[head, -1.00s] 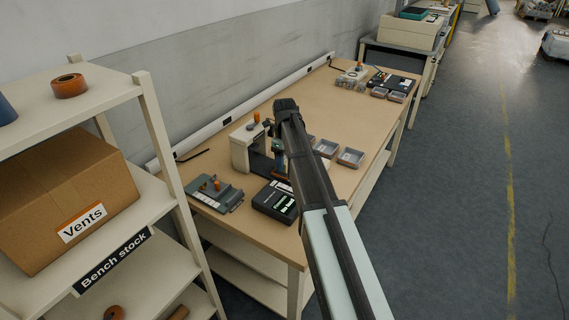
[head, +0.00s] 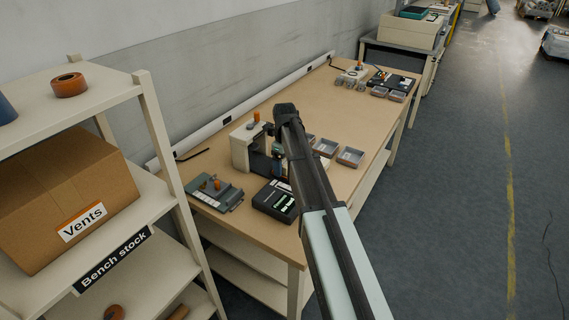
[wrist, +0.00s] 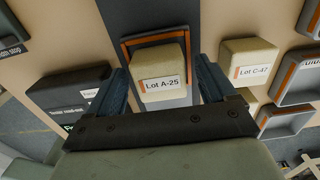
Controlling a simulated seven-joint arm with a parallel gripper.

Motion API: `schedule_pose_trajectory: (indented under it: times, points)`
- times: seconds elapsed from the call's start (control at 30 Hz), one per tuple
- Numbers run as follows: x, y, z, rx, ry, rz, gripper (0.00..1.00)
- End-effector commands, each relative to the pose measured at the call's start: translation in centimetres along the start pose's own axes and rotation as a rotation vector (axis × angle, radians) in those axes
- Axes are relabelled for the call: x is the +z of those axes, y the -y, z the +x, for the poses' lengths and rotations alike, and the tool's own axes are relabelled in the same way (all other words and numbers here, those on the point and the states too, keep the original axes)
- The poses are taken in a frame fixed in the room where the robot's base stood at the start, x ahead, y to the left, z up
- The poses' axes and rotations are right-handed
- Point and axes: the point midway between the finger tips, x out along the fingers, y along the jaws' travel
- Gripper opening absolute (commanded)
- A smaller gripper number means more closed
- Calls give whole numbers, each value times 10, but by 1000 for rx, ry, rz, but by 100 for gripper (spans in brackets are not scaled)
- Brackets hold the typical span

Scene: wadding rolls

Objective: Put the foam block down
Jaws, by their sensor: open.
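A pale yellow foam block labelled "Lot A-25" (wrist: 157,64) is in the middle of the wrist view. It is over a dark strip (wrist: 148,20), within an orange-edged square outline (wrist: 126,44). My gripper (wrist: 161,78) is open, with one dark blue finger on each side of the block and a visible gap to both sides. In the head view my arm hides the block and most of the gripper, beside a cream upright stand (head: 241,150) on the bench.
A second block labelled "Lot C-47" (wrist: 250,56) lies right of my right finger. Grey trays with orange label edges (wrist: 297,78) are farther right. A black box with a display (head: 274,202) and a grey device (head: 213,194) stand near the bench's front end.

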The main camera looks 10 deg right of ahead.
Motion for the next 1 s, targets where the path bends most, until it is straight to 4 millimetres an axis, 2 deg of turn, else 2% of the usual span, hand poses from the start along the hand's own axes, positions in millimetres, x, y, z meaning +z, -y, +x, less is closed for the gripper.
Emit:
schedule_pose_trajectory:
  times: [0.13, 0.27, 0.53, 0.8, 1.0]
  points:
    - [0, 0, -1, 0, 0, 0, 84]
    - [0, 0, -11, -1, 1, 0, 84]
    - [-9, 0, -54, -2, 2, 0, 84]
    - [-8, 1, -102, -1, 1, 0, 84]
    - [-8, 1, -126, -1, 1, 0, 84]
